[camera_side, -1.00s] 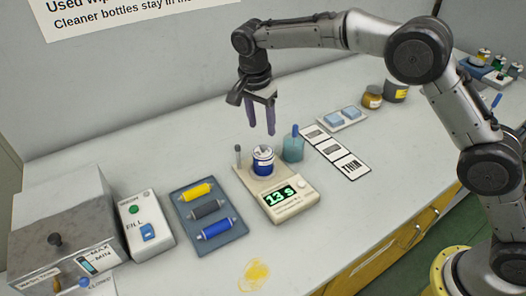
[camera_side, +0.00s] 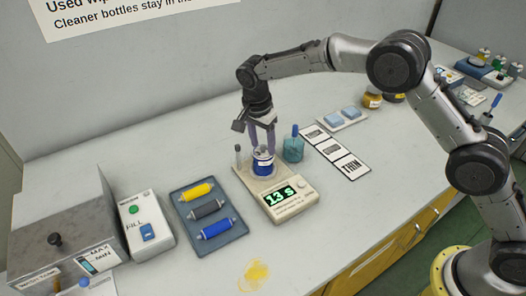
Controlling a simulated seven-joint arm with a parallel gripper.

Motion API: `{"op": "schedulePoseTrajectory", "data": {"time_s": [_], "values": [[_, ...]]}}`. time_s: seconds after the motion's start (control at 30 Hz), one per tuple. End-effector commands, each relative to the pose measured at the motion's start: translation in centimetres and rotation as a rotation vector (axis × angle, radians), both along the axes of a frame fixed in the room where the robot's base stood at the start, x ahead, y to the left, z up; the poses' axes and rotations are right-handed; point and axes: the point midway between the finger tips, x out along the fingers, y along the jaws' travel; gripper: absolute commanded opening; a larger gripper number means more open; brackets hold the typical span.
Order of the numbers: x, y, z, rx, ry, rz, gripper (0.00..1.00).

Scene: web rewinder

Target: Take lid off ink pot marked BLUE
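The ink pot (camera_side: 263,165) is a small pot with a blue and white body, standing upright on the pale timer unit. Its label is too small to read. Its lid is mostly hidden behind my fingers. My gripper (camera_side: 262,149) points straight down over the pot, with its two purple fingers apart, one on each side of the pot's top. I cannot tell whether the fingertips touch the lid.
The timer unit (camera_side: 288,205) shows "13 S". A teal pot (camera_side: 293,149) with a blue stick stands close on the right. A tray (camera_side: 226,236) with yellow, grey and blue rollers lies left. A yellow smear (camera_side: 254,273) marks the front table.

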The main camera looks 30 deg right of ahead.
Motion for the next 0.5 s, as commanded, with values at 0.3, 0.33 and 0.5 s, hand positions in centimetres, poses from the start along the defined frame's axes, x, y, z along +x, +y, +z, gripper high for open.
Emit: {"op": "schedulePoseTrajectory", "data": {"time_s": [0.3,0.33,0.5], "values": [[0.0,0.02,0.06,0.0,0.0,0.0,0.0],[0.0,0.02,0.06,0.0,0.0,0.0,0.0],[0.0,0.02,0.07,0.0,0.0,0.0,0.0]]}}
